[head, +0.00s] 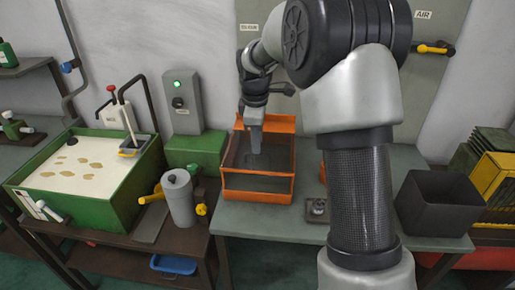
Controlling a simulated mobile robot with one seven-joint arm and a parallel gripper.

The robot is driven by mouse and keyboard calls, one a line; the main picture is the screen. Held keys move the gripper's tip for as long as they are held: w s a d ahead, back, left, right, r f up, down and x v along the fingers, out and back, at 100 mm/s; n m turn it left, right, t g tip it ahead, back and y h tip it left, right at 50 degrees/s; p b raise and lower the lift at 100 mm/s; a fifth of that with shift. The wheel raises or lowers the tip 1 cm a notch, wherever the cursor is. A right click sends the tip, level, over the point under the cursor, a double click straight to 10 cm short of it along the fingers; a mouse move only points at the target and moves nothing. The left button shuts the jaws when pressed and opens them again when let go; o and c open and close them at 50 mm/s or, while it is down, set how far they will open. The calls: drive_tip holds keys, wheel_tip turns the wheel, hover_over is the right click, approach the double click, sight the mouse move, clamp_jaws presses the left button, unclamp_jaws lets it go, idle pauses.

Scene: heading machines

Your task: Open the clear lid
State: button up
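An orange-framed box (258,196) with see-through grey panels stands on the grey table in the middle of the view. Its clear lid cannot be told apart from the other panels, so I cannot see whether it is raised or closed. My gripper (255,150) points down over the box, its tip in line with the box's inside. I cannot tell whether it touches a panel. The finger gap does not show, and I see nothing held.
A grey canister (179,197) with a yellow handle stands left of the box, by a green tank (95,190) of pale liquid. A small metal part (318,208) lies right of the box. A dark open bin (438,208) stands farther right. A green-lit control box (183,105) is behind.

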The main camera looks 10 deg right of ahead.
sight(258, 164)
drive_tip(key=shift+w+d+f, duration=0.1)
drive_tip(key=shift+w+f, duration=0.1)
drive_tip(key=shift+f, duration=0.75)
drive_tip(key=shift+w+d+f, duration=0.1)
drive_tip(key=shift+w+f, duration=0.05)
drive_tip(key=shift+f, duration=0.75)
clamp_jaws()
